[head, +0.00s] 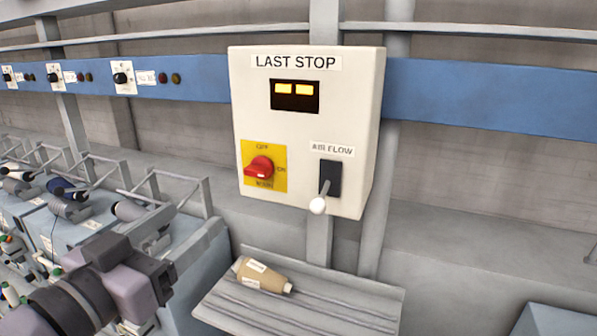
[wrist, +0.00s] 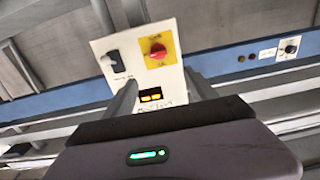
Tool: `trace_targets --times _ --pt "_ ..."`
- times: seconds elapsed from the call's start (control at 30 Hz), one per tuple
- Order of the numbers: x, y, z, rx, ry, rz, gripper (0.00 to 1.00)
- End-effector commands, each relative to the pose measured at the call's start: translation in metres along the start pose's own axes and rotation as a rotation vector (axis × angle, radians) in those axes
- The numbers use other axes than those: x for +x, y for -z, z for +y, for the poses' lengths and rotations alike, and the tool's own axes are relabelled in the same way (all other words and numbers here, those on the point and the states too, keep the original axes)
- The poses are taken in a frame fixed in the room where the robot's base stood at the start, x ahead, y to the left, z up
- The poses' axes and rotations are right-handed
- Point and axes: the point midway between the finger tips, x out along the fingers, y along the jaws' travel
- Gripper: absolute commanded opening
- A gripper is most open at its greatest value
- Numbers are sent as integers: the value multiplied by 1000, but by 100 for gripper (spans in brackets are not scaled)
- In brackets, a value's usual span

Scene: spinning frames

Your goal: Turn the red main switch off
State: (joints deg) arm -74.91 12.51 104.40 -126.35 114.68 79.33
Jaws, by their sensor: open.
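The red main switch (head: 259,168) is a rotary knob on a yellow plate (head: 279,154) at the lower left of the white LAST STOP box (head: 237,100). OFF is printed above the knob and ON to its right. Its handle lies roughly sideways, in line with ON. In the wrist view the box appears upside down, with the red switch (wrist: 158,51) near the top middle. My gripper (head: 170,275) is at the lower left in the head view, below and left of the switch and apart from it. In the wrist view my gripper (wrist: 162,77) is open and empty.
A black AIR FLOW lever (head: 329,180) with a white ball end juts out right of the switch. Machine arms and bobbins (head: 70,190) fill the left. A blue rail (head: 480,95) runs behind.

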Motion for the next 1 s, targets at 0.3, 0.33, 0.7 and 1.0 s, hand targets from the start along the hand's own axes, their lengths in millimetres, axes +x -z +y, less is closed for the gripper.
trace_targets --times 0.3,0.33,0.7,1.0 --pt "78 -3 3 -3 -8 -2 65" --pt "86 -3 3 -4 -7 -2 65" --pt "161 -2 3 -6 -4 -3 65" --pt "170 -1 2 -6 -2 -4 65"
